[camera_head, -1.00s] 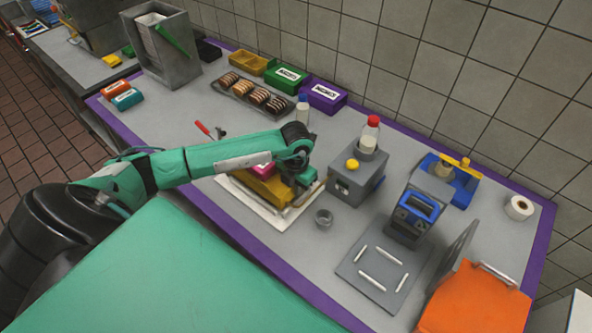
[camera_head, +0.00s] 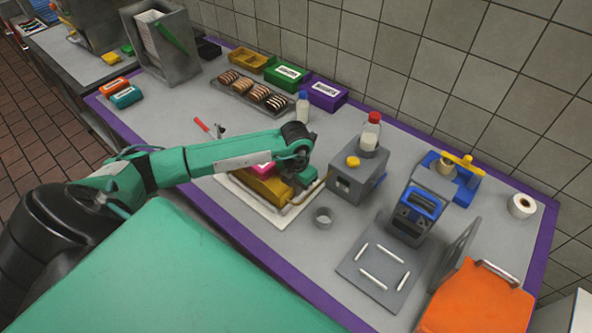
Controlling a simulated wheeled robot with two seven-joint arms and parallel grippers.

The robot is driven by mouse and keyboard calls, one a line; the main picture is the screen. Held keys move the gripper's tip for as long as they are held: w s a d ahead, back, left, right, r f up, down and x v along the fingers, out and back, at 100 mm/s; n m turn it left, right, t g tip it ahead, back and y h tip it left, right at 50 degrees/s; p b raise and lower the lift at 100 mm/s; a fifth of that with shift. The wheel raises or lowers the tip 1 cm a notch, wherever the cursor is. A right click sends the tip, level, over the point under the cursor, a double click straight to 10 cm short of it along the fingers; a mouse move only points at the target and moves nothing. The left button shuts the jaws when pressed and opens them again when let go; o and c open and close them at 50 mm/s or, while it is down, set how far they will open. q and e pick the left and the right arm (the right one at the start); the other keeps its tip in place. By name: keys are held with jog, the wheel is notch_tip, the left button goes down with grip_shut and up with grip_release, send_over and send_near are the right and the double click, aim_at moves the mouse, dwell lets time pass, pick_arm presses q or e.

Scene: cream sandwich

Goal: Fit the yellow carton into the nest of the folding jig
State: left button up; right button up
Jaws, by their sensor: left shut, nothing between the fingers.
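My left gripper (camera_head: 302,182) is shut and empty, low over the right end of a yellow block-like item (camera_head: 268,188) on a white tray (camera_head: 255,204). A pink piece shows beside that item, and my arm partly hides both. I cannot tell whether the fingers touch it. A yellow open carton with compartments (camera_head: 249,62) stands at the back, left of a green carton. A grey plate with several white bars around a flat area (camera_head: 381,268) lies at front right and looks like the jig's nest; its middle is empty. My right gripper is out of view.
A grey block (camera_head: 354,187) with a red-capped bottle (camera_head: 370,132) stands right of my gripper. A blue-handled grey device (camera_head: 418,210) and an orange box (camera_head: 478,302) flank the plate. Green (camera_head: 285,78) and purple (camera_head: 325,92) cartons line the back.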

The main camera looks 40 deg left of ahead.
pick_arm(q)
jog(key=o, duration=0.5)
jog(key=shift+o, duration=0.2)
notch_tip(320, 180, up, 14)
jog(key=b, duration=0.4)
jog(key=shift+s+f, duration=0.1)
jog(key=shift+f, duration=0.1)
